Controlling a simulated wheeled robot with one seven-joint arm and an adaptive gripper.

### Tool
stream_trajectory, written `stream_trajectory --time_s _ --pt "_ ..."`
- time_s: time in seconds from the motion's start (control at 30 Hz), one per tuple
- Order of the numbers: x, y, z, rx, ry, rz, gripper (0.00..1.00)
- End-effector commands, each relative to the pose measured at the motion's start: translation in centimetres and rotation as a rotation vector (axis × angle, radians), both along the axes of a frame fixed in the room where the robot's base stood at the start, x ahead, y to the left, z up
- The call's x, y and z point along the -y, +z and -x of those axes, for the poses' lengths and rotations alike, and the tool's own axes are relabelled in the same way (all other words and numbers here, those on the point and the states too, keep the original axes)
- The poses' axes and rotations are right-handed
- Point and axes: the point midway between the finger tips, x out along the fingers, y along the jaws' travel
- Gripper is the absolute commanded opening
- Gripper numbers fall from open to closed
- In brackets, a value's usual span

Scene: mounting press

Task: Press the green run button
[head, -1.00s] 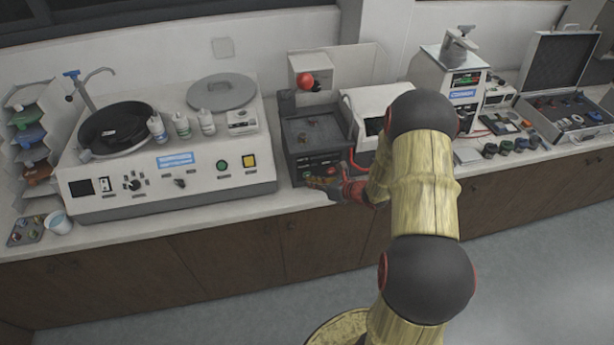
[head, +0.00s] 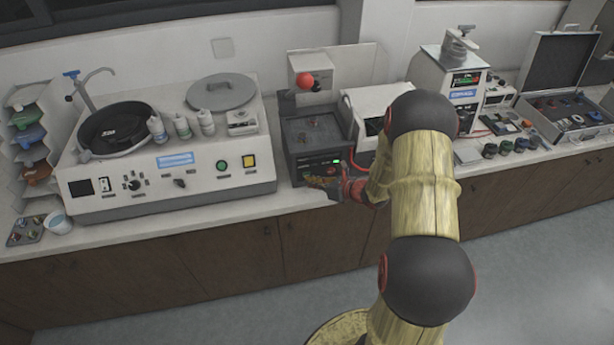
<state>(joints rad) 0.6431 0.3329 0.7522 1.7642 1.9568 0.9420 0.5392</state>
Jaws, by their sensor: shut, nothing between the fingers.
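The mounting press (head: 305,130) is a dark box near the middle of the counter, with a red knob (head: 305,79) on the white head above it. A small bright green light (head: 337,161) glows on its front panel. My gripper (head: 320,183) is shut and empty, at the lower part of that panel. It covers part of the panel, and I cannot make out a separate green run button there. Whether the fingertips touch the panel is too small to tell.
A white unit (head: 362,104) is right of the press, partly behind my arm. An open case (head: 545,118) lies far right.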

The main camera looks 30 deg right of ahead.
Motion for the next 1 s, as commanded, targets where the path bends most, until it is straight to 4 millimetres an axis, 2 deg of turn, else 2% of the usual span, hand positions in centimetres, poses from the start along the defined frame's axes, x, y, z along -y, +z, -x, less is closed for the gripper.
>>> stream_trajectory --time_s 0.2,0.67,1.0 --pt "-0.3 0.0 1.0 0.0 0.0 0.0 0.0" --pt "-0.4 0.0 1.5 -0.001 0.0 -0.001 0.0" --pt "-1.2 0.0 4.3 -0.002 -0.002 -0.001 0.0"
